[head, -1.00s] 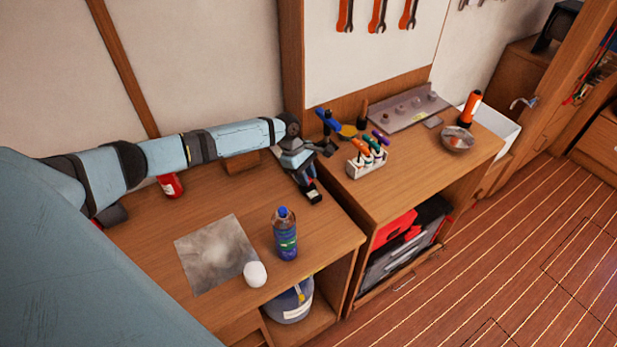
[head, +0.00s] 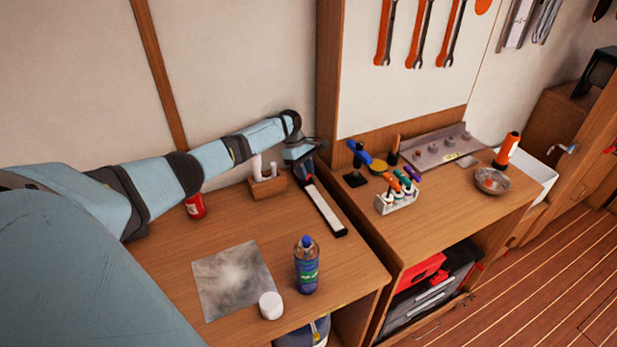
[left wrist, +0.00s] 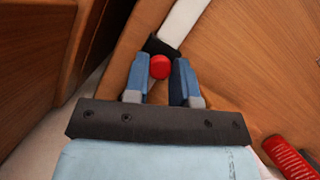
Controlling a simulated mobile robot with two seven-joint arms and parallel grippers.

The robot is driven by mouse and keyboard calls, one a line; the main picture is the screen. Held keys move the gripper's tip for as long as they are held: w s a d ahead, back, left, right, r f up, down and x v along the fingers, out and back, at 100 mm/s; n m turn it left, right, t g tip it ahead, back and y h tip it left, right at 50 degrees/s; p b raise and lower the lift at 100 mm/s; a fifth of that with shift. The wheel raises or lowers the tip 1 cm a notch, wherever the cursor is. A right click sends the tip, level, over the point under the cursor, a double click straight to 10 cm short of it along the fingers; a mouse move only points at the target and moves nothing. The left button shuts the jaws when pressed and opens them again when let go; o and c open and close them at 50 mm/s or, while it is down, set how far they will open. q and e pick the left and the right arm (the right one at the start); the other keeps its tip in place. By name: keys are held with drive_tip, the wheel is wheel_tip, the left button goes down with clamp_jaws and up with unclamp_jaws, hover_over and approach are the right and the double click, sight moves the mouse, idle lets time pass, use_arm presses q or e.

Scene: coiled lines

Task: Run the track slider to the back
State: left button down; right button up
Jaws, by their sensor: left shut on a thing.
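The track (head: 325,208) is a long bar with a white top and dark ends, lying on the left bench near its right side. It runs from the back toward the front. My left gripper (head: 306,176) is at the back part of the track. In the left wrist view, its blue fingers are shut on the slider's red round knob (left wrist: 160,67), with the white track (left wrist: 182,22) leading away beyond it. My right gripper is not in view.
Left of the track stand a wooden block with white pegs (head: 267,187) and a red can (head: 195,206). A blue bottle (head: 306,266), white jar (head: 271,306) and grey sheet (head: 231,278) are farther forward. A marker rack (head: 397,202) stands on the right bench.

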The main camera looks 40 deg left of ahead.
use_arm(q)
drive_tip(key=c, duration=0.9)
unclamp_jaws()
drive_tip(key=shift+c, duration=0.2)
wheel_tip(320, 180, up, 20)
